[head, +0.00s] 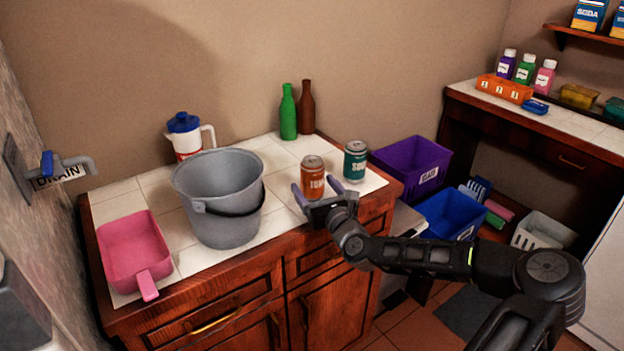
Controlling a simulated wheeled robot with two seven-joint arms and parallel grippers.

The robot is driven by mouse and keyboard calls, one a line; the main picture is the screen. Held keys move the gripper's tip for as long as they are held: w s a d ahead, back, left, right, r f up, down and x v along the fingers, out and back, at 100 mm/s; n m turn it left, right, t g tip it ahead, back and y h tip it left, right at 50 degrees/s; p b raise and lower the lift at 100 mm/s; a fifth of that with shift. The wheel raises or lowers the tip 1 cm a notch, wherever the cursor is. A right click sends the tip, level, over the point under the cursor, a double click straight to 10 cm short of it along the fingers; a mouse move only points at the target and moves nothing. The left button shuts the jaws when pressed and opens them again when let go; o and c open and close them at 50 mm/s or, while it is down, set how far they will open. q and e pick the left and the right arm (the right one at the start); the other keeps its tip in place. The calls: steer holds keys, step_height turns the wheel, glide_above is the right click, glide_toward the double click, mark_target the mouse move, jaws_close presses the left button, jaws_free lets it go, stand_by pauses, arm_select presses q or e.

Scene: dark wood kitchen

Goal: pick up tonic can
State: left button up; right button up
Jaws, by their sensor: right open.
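The tonic can (313,172) is orange-brown with a silver top and a partly hidden label. It stands upright on the white tiled counter (152,202) near its right end. My right gripper (316,187) is open at the near side of the can. One finger shows to the left of the can and the other to its right. I cannot tell whether either finger touches it. The gripper body hides the can's lower front. My left gripper is not in view.
A teal can (355,161) stands close, right of the tonic can. Green (288,115) and brown (306,108) bottles stand behind. A grey bucket (222,205), a pink dustpan (135,252) and a white jug (188,138) are left. A purple bin (412,165) is beyond the counter's right end.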

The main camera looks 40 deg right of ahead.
steer(key=shift+w, duration=0.15)
steer(key=x, duration=0.4)
steer(key=shift+w+d+r+p, duration=0.1)
steer(key=shift+w+p, duration=0.05)
steer(key=shift+p, duration=0.2)
steer(key=shift+w+d, duration=0.15)
steer(key=shift+w, duration=0.2)
steer(key=shift+c, duration=0.4)
steer(key=c, duration=1.5)
steer(key=shift+r, duration=0.1)
steer(key=shift+r, duration=4.85)
